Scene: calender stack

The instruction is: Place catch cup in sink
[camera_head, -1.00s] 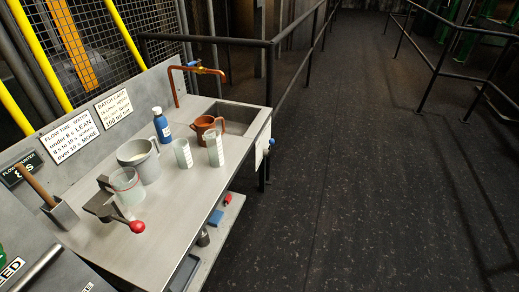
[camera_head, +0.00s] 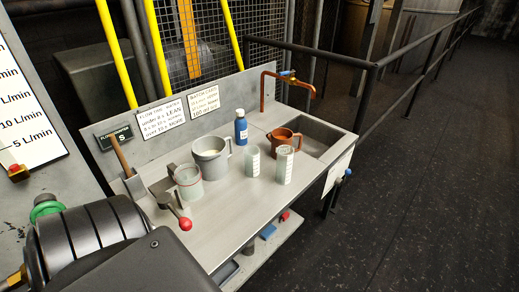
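A clear cup with a reddish line near its rim (camera_head: 187,184) stands on the steel bench beside a dark bracket with a red-knobbed lever (camera_head: 177,212). It seems to be the catch cup, though no label on it is readable. The sink (camera_head: 325,140) is a rectangular basin at the right end of the bench, under a copper tap (camera_head: 285,76). A copper-coloured jug (camera_head: 284,139) stands at the sink's left edge. Neither of my grippers is in view.
A grey pitcher (camera_head: 211,160), a blue bottle (camera_head: 241,128) and two clear beakers (camera_head: 252,162) (camera_head: 284,165) stand between cup and sink. A wooden-handled tool (camera_head: 121,158) stands at left. Dark ridged machinery (camera_head: 90,235) fills the lower left. Open floor (camera_head: 400,210) lies at right.

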